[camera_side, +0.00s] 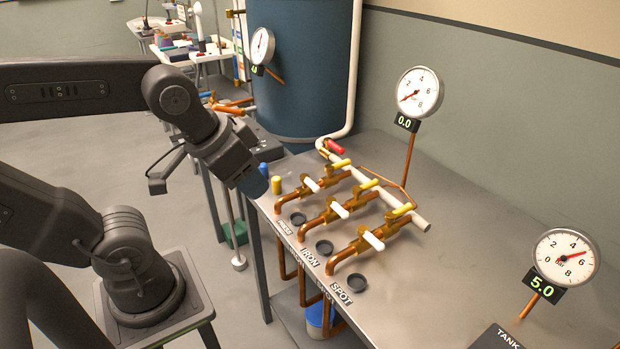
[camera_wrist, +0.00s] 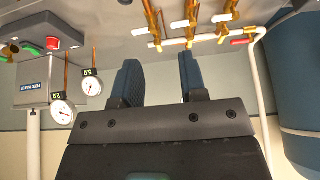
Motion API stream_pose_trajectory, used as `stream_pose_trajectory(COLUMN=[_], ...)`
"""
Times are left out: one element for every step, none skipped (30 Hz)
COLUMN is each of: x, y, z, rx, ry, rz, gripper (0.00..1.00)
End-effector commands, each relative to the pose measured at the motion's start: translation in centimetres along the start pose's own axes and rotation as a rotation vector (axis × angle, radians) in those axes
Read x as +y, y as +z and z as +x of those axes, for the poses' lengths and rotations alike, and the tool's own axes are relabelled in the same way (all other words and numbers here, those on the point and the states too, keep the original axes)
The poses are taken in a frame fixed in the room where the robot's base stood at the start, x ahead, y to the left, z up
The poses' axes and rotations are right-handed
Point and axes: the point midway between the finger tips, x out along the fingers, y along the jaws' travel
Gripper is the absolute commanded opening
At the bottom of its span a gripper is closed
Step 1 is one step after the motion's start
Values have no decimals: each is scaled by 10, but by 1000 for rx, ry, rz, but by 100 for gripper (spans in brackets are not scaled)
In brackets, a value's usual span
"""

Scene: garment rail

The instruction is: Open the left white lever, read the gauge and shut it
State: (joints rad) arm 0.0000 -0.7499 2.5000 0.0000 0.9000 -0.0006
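Three white levers sit on copper pipes on the grey bench. The left white lever (camera_side: 311,184) is above the PRESS label, and its handle lies across its pipe. The middle white lever (camera_side: 339,209) is by IRON and the right white lever (camera_side: 373,241) by SPOT, both also crosswise. The pipe gauge (camera_side: 419,91) stands behind them and reads 0.0. My gripper (camera_side: 253,184) is left of the left lever, apart from it. In the wrist view my gripper (camera_wrist: 159,62) has its fingers wide apart with nothing between them.
Yellow levers (camera_side: 369,184) sit behind the white ones, lying along the pipes. A red lever (camera_side: 333,146) is at the white pipe. The tank gauge (camera_side: 564,257) reads 5.0 at right.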

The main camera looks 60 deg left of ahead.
Motion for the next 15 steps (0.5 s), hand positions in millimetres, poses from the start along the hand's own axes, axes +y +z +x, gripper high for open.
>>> stream_pose_trajectory(x=[0,0,-1,-2,-2,-3,-4,-6,-8,-9,-11,-14,-16,-18,-20], y=[-1,-2,-4,-7,-10,-15,-20,-25,-33,-40,-46,-55,-62,-68,-77], z=[0,0,0,0,0,-1,-1,0,0,1,2,3,5,7,9], rx=[-2,-4,-9,-15,-24,-37,-47,-60,-79,-93,-109,-127,-142,-155,-174], ry=[-1,-1,-3,-4,-7,-11,-15,-21,-30,-38,-48,-63,-75,-88,-106], rz=[-7,-16,-36,-59,-87,-136,-180,-230,-305,-365,-429,-518,-585,-650,-737], gripper=[34,31,27,24,22,18,15,12,8,5,2,0,0,0,0])
